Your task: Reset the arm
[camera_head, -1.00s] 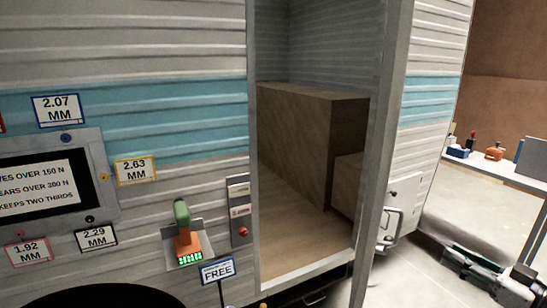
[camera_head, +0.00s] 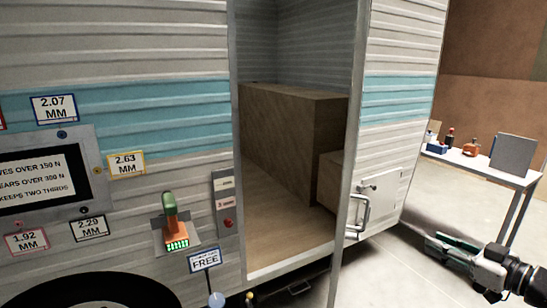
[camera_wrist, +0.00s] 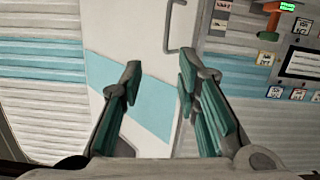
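My gripper (camera_wrist: 158,78) is open in the wrist view, with its two green-padded fingers apart and nothing between them. Beyond the fingers is the camper's white door panel (camera_wrist: 100,30) with a teal band. In the head view my gripper (camera_head: 432,245) is at the lower right, held out in front of the camper and over the floor, clear of the wall. Its fingertips point left there, and their gap is hard to make out.
The camper doorway (camera_head: 290,220) stands open, with wooden boxes inside. An orange and green handheld device (camera_head: 172,222) sits on the outer wall beside a switch panel (camera_head: 227,205). A table (camera_head: 480,165) with small items stands at the back right. Floor around the arm is clear.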

